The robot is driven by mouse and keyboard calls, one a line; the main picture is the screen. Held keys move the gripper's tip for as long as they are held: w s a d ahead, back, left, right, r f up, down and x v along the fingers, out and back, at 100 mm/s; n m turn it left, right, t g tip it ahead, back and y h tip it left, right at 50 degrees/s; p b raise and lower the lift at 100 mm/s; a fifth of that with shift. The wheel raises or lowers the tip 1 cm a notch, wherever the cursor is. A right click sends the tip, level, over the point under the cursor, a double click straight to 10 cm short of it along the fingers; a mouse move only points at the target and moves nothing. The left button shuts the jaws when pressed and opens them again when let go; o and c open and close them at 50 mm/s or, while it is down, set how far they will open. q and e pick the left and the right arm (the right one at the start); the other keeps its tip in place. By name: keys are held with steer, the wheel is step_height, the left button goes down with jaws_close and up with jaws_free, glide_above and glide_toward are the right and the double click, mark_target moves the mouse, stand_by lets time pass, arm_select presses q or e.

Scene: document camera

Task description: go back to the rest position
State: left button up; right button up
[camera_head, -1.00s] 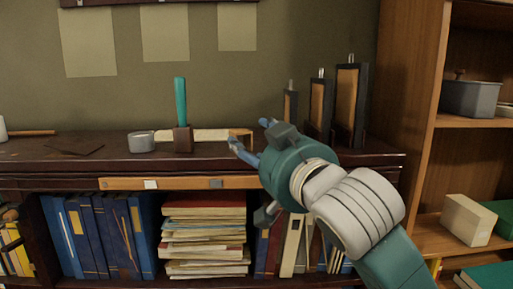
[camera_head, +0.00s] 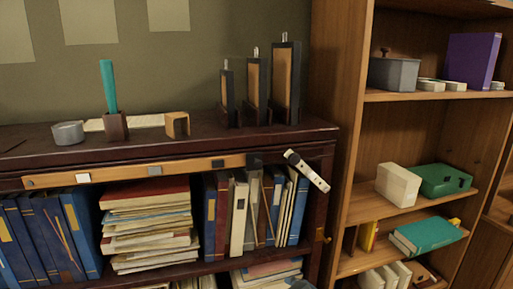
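Neither of my grippers shows clearly in the head view, so I cannot see whether they are open or shut. A short white bar with dark round marks (camera_head: 307,171) slants in front of the cabinet's right end. I cannot tell what it belongs to. On the dark cabinet top (camera_head: 215,143) stand a grey roll (camera_head: 68,133), a brown block holding an upright teal piece (camera_head: 108,90) and a small tan wooden bracket (camera_head: 177,124).
Several upright dark-framed panels (camera_head: 257,90) stand at the cabinet top's right end. Below are books and a paper stack (camera_head: 150,225). A wooden shelf unit (camera_head: 340,140) at the right holds a grey lidded box (camera_head: 393,73), a purple binder (camera_head: 471,60) and a white box (camera_head: 398,184).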

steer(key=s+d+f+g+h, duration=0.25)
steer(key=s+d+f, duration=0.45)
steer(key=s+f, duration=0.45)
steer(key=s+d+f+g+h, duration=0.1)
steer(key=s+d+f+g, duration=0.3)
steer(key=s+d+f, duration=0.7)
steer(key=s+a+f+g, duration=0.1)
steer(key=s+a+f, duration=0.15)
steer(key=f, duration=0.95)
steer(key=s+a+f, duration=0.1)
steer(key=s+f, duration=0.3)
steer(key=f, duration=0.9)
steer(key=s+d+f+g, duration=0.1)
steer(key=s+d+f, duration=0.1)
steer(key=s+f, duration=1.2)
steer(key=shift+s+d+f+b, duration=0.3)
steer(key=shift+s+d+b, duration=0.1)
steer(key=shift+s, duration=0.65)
